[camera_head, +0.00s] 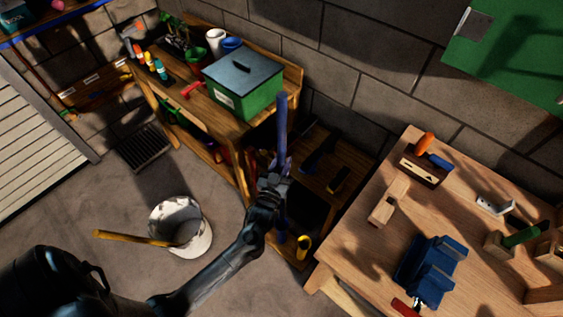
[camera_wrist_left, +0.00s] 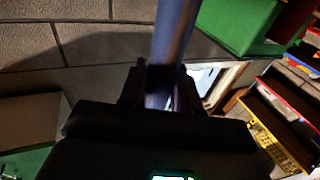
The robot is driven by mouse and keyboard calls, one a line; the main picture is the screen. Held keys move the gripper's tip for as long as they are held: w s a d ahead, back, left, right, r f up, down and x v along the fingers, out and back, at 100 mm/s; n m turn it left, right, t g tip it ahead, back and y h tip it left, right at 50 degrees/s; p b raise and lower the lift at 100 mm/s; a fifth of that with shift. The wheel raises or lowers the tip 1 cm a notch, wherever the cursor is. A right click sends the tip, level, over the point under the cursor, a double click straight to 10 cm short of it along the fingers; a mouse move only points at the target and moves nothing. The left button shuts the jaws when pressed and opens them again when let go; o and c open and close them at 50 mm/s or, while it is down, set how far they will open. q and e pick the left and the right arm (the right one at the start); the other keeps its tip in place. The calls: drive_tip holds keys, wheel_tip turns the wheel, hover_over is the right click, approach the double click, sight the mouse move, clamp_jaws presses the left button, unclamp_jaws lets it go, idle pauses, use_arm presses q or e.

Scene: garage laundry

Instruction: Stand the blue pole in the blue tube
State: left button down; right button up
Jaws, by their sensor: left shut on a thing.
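The blue pole (camera_head: 282,123) is long, thin and close to upright in the head view. My left gripper (camera_head: 277,172) is shut on it around the middle, with pole showing above and below. In the left wrist view the pole (camera_wrist_left: 172,38) rises between the two dark fingers (camera_wrist_left: 160,88). Its lower end falls against a dark shelf area, and I cannot tell whether it touches anything. No blue tube shows clearly near that end. A round blue container (camera_head: 232,46) stands on the back bench; I cannot tell whether it is the tube. My right gripper is not in view.
A green box (camera_head: 243,88) on the back bench stands close behind the pole. A workbench (camera_head: 345,235) with a blue vise (camera_head: 428,262) is at right. A white bucket (camera_head: 195,240) stands on the floor.

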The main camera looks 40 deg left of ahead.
use_arm(q)
drive_tip(key=shift+f+b, duration=1.15)
drive_tip(key=shift+f, duration=0.65)
wheel_tip(320, 180, down, 18)
drive_tip(key=b, duration=1.3)
drive_tip(key=shift+r, duration=0.2)
